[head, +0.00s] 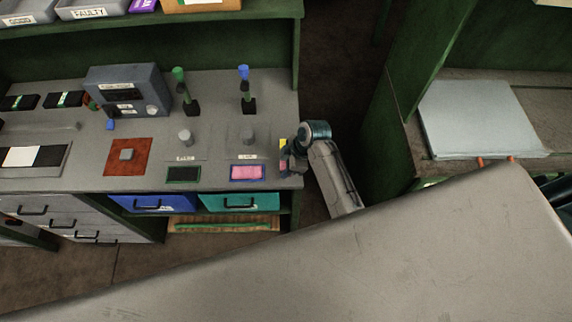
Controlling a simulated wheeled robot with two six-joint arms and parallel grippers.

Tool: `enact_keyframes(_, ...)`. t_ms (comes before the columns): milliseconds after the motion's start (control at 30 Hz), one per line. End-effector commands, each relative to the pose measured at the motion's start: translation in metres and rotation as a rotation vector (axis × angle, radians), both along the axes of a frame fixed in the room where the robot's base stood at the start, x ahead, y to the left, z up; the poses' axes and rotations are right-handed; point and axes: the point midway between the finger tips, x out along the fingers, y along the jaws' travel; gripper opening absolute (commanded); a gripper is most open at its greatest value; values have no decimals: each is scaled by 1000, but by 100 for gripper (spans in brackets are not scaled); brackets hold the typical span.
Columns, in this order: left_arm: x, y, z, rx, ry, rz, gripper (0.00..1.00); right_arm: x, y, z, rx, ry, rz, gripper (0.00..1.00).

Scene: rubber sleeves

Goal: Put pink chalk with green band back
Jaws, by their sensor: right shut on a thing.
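My right gripper (287,160) is at the right front end of the grey workbench, its arm coming up from below right. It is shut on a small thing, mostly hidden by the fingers. A small yellow and pink piece (283,146) shows at the gripper's left side; I cannot make out a green band on it. A pink pad (247,172) lies in a small frame on the bench just left of the gripper. My left gripper is not in view.
The grey bench (215,150) holds a green-topped stand (181,85), a blue-topped stand (245,85), two grey knobs, a grey-blue box (127,90) and a red-brown mat (115,165). Blue (150,203) and teal (238,202) drawers sit below. A large pale surface (400,260) fills the foreground.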

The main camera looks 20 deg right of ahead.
Motion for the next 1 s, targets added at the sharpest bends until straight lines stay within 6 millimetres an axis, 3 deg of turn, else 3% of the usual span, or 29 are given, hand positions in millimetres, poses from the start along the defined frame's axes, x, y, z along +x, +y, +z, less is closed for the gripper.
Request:
enact_keyframes(33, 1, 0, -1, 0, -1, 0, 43, 0, 0, -2, 0, 0, 0, 34)
enact_keyframes(133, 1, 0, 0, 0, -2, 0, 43, 0, 0, -1, 0, 0, 0, 54)
enact_keyframes(567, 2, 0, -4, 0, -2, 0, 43, 0, -3, 7, 0, -3, -1, 54)
enact_keyframes(1000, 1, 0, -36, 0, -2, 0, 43, -9, -35, 83, -3, -6, 0, 54)
